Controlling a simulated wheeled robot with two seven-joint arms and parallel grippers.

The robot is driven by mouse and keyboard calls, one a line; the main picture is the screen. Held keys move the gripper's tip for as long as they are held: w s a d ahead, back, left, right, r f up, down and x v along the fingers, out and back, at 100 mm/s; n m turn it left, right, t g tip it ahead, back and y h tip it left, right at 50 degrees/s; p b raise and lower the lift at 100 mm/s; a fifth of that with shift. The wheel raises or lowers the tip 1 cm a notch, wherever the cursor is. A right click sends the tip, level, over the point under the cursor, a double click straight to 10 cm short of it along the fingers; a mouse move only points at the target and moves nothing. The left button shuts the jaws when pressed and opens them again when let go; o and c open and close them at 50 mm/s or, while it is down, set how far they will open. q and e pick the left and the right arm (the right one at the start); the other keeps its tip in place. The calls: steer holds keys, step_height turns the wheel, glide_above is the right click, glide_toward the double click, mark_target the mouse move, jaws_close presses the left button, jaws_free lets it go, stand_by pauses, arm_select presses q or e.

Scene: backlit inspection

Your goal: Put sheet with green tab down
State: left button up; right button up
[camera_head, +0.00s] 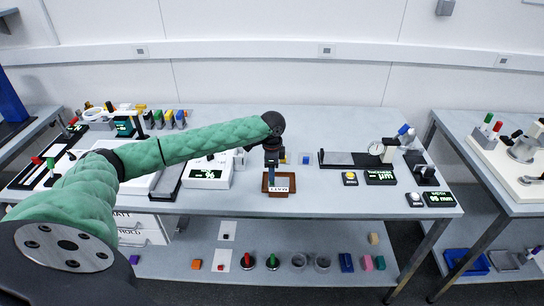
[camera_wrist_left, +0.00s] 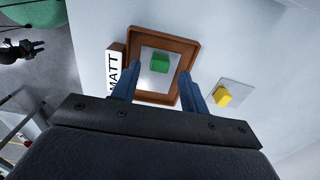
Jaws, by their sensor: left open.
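The sheet (camera_wrist_left: 150,78) is a small silvery square with a green tab (camera_wrist_left: 160,61) in the left wrist view. It lies inside a brown tray (camera_wrist_left: 165,36) marked MATT, which in the head view (camera_head: 266,183) stands near the table's front edge. My left gripper (camera_wrist_left: 158,80) is open, its two blue fingers apart over the tray with nothing between them. The green tab is in front of the fingertips and looks clear of them. In the head view my left gripper (camera_head: 271,165) hides much of the tray's inside. My right gripper is not in view.
A white gloss meter box (camera_head: 208,172) stands left of the tray and a dark gauge stand (camera_head: 345,160) to the right.

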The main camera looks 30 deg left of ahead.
arm_select(q)
step_height(320, 180, up, 9)
steer(key=b, duration=0.3)
steer(key=shift+r, duration=0.2)
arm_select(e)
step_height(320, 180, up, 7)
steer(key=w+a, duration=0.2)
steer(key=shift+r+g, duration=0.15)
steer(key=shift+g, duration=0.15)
